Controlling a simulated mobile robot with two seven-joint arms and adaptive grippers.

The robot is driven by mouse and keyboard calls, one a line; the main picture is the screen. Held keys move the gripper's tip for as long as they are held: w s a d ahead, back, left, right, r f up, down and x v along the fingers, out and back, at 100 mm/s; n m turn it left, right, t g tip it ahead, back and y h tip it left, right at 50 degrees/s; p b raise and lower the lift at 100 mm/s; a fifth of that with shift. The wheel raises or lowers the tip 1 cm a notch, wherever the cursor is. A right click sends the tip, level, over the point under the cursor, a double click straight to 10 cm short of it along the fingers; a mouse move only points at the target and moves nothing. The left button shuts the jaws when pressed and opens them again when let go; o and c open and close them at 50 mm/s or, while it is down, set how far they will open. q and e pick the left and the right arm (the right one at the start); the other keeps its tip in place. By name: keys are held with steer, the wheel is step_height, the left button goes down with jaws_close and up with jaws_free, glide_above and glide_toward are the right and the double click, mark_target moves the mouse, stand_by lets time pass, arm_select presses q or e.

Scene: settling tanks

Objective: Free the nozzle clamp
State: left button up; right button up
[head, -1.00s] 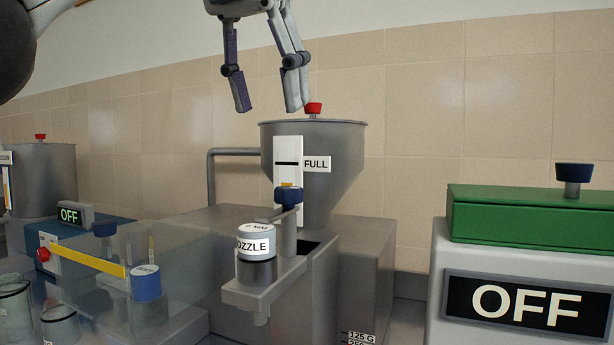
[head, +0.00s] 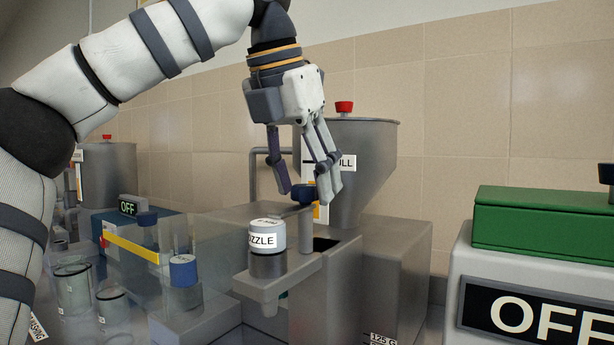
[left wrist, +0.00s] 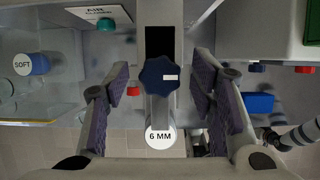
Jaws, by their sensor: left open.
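The nozzle clamp has a dark blue lobed knob (head: 303,193) on an arm above a bracket (head: 262,287). The white-capped nozzle (head: 266,236), labelled NOZZLE, sits upright in that bracket. My left gripper (head: 309,186) is open and points down, its fingers on either side of the knob in the head view. In the left wrist view the knob (left wrist: 158,75) lies between the open fingers with a gap on both sides. The nozzle's top (left wrist: 160,138) reads 6 MM there. I cannot tell whether the fingertips are level with the knob. My right gripper is not seen.
A steel hopper (head: 362,165) with a red knob stands just behind the gripper. A green-lidded box (head: 540,220) marked OFF is at the right. Glass jars (head: 75,287) and a blue-capped SOFT container (head: 183,272) stand at the left, behind a clear panel.

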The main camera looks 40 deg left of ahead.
arm_select(q)
steer(key=shift+s+r, duration=0.1)
steer(key=c, duration=1.1)
steer(key=shift+c, duration=0.2)
steer(key=n+y, duration=0.1)
steer(key=n, duration=0.3)
steer(key=shift+d+y, duration=0.1)
steer(key=shift+y, duration=0.2)
steer(key=n+g+y, duration=0.1)
steer(key=n, duration=0.3)
steer(key=shift+d+n, duration=0.15)
steer(key=shift+n, duration=0.15)
steer(key=n, duration=0.1)
steer(key=n+g+y, duration=0.1)
steer(key=n, duration=0.1)
steer(key=n+g, duration=0.1)
steer(key=n, duration=0.1)
steer(key=shift+w, duration=0.25)
steer(key=shift+w+n+g+y, duration=0.15)
steer(key=shift+n+g, duration=0.3)
steer(key=shift+n, duration=0.65)
steer(key=shift+s+n+g+y, duration=0.15)
steer(key=shift+n+g, duration=0.3)
steer(key=shift+n, duration=0.65)
steer(key=shift+w, duration=0.1)
